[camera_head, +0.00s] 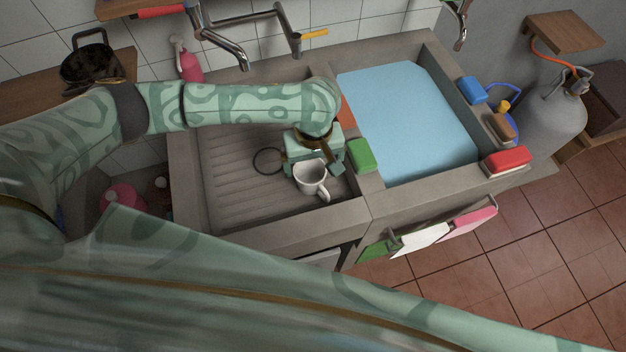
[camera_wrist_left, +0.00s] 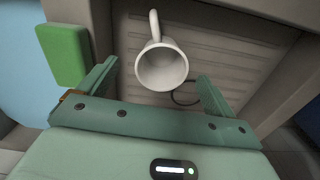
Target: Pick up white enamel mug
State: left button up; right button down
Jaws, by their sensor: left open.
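The white enamel mug (camera_head: 311,176) sits in the ribbed grey sink basin, near its front right corner. Its handle points toward the front wall in the head view. My left gripper (camera_head: 305,170) is right behind and above the mug. In the left wrist view, the mug (camera_wrist_left: 162,66) shows its open mouth, with its handle pointing up in the picture. The fingers of my left gripper (camera_wrist_left: 158,85) are apart, one on each side of the mug, with gaps between them and it. I cannot see my right gripper.
A green sponge (camera_head: 361,154) lies on the divider right of the mug; it also shows in the left wrist view (camera_wrist_left: 62,55). A basin of blue water (camera_head: 410,120) is beyond it. A dark ring (camera_head: 268,160) lies left of the mug. The ribbed basin floor (camera_head: 235,185) is clear at left.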

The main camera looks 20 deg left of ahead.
aim_at(311, 179)
pick_arm(q)
notch_tip(311, 179, down, 2)
jog(key=shift+f+b, duration=0.1)
jog(key=shift+b, duration=0.2)
jog(key=shift+f, duration=0.45)
jog(key=f+b, duration=0.2)
jog(key=f, duration=0.1)
jog(key=f+b, duration=0.1)
jog(key=shift+s+a+f+b, duration=0.15)
jog(key=shift+a+f+b, duration=0.2)
jog(key=shift+f+b, duration=0.05)
jog(key=shift+f, duration=0.25)
jog(key=shift+r, duration=0.15)
jog(key=c, duration=0.9)
jog(key=shift+c, duration=1)
